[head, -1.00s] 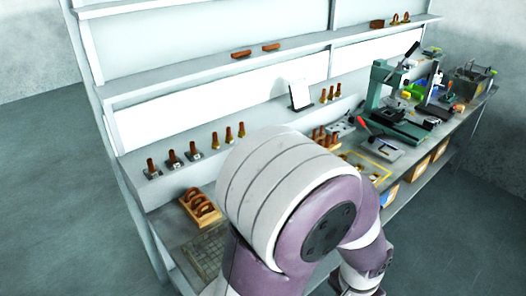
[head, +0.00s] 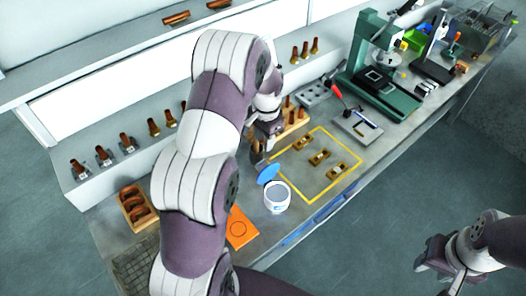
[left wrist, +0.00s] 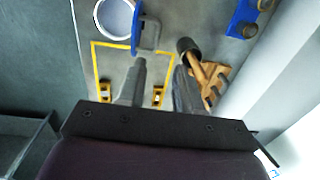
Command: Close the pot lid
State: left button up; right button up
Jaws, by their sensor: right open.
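My left gripper (head: 262,156) is just behind the lid. Its fingers (left wrist: 161,66) are apart, with nothing visibly held between them. My right gripper (head: 428,264) is open and empty, off the bench at lower right.
A yellow outline (head: 343,190) with several small brass parts lies right of the pot. A wooden rack (head: 294,126) stands behind my left gripper. An orange sheet (head: 240,229) lies left of the pot. A green press (head: 372,75) stands farther right.

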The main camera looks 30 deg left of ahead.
aim_at(261, 162)
pick_arm(q)
notch_tip(261, 162, down, 2)
jog(key=shift+s+a+f+p, duration=0.1)
jog(key=shift+p, duration=0.3)
jog(key=f+p, duration=0.1)
jog(key=f, duration=0.1)
jog(key=s+f, duration=0.1)
jog(key=f, duration=0.2)
jog(key=shift+f+p, duration=0.15)
jog(key=shift+p, duration=0.2)
jog(key=shift+w+f, duration=0.25)
jog(key=shift+s, duration=0.1)
jog(key=shift+s+r, duration=0.15)
jog(key=shift+s, duration=0.05)
jog(key=c, duration=0.4)
jog(key=shift+s, duration=0.1)
grip_shut()
pick_arm(e)
jog(key=r, duration=0.1)
jog(key=s+r, duration=0.1)
jog(key=r, duration=0.1)
jog(key=shift+s+d+r, duration=0.15)
jog(key=shift+s+r, duration=0.15)
jog(key=shift+r, duration=0.05)
